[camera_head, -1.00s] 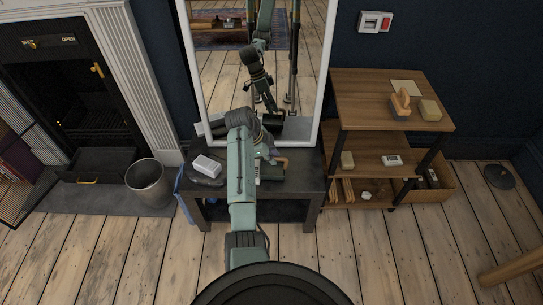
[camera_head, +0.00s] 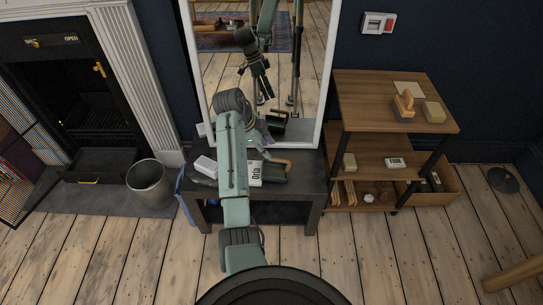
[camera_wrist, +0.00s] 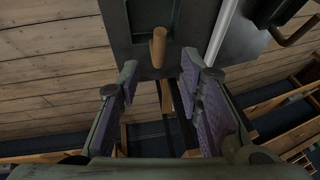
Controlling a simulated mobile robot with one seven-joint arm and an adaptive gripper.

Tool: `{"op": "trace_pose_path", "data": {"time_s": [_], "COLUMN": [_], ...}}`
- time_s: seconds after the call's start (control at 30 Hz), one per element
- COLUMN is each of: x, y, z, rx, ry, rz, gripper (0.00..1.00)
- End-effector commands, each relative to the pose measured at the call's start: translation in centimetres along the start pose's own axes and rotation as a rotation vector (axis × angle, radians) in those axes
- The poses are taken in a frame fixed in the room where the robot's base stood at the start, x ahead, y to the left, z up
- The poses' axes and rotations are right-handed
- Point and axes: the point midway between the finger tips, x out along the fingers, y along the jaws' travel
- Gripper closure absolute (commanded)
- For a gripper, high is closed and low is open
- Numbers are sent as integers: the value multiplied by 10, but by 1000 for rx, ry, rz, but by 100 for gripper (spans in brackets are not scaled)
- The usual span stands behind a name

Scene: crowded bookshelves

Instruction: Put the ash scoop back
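In the wrist view, a dark, flat, tray-like piece with a short round wooden handle (camera_wrist: 158,45) lies ahead, and I take it to be the ash scoop. The handle is ahead of and between the fingertips of my gripper (camera_wrist: 158,80). The two purple-padded fingers are apart, with a gap on each side of the handle.
A white box marked "Orla" (camera_head: 255,173) and a white block (camera_head: 205,165) are on the table. A white-framed mirror (camera_head: 323,80) stands behind. A metal bucket (camera_head: 149,184) and fireplace (camera_head: 90,110) are left. A wooden shelf unit (camera_head: 385,82) stands right.

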Motion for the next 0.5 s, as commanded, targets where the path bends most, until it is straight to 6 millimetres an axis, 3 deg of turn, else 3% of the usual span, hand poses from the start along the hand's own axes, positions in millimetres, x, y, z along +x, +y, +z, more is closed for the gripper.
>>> {"op": "trace_pose_path", "data": {"time_s": [0.2,0.5], "x": [-39,-50], "y": [-1,0], "z": [0,0], "rx": [-1,-1], "ry": [-1,0], "rz": [-2,1], "gripper": [67,67]}}
